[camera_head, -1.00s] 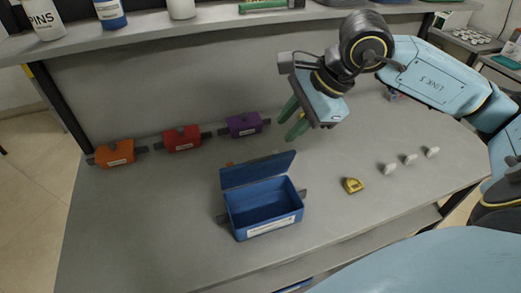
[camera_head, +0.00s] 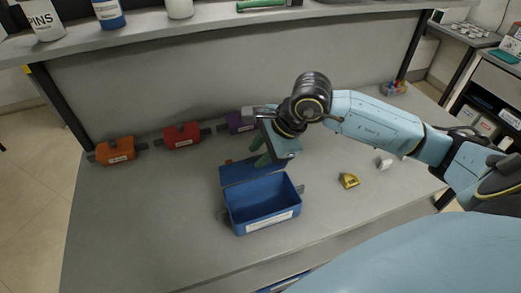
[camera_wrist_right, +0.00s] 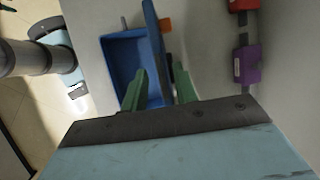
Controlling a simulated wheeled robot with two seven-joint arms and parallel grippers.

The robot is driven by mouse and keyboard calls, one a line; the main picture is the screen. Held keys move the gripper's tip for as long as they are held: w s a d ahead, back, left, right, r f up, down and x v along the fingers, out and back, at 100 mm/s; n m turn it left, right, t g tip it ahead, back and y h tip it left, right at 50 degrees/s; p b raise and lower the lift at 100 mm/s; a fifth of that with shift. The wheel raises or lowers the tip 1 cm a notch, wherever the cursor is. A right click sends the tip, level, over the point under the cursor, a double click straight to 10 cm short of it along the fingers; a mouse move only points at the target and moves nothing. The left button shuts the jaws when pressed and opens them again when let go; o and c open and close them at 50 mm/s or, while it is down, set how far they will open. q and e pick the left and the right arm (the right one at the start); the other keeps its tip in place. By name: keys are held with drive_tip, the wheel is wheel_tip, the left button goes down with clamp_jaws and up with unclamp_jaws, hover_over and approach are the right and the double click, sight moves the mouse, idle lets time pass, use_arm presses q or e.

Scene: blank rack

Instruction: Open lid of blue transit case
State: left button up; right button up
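The blue transit case (camera_head: 235,219) stands on the grey bench, and its interior looks empty. Its lid (camera_head: 235,174) is raised at the rear edge, with its right part hidden behind my right gripper. My right gripper (camera_head: 262,150), with green fingers, is just behind and above the lid. In the right wrist view, the fingers (camera_wrist_right: 160,85) are apart, and the lid (camera_wrist_right: 154,50) stands edge-on in the space between them. I cannot tell whether either finger touches it. The open case (camera_wrist_right: 121,55) shows there too. My left gripper is not in view.
Orange (camera_head: 115,151), red (camera_head: 181,136) and purple (camera_head: 236,122) cases line the bench's rear. A yellow item (camera_head: 349,180) and a white knob (camera_head: 384,162) lie right of the blue case. A shelf (camera_head: 210,27) with bottles runs above. The bench's front left is clear.

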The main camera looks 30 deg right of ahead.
clamp_jaws()
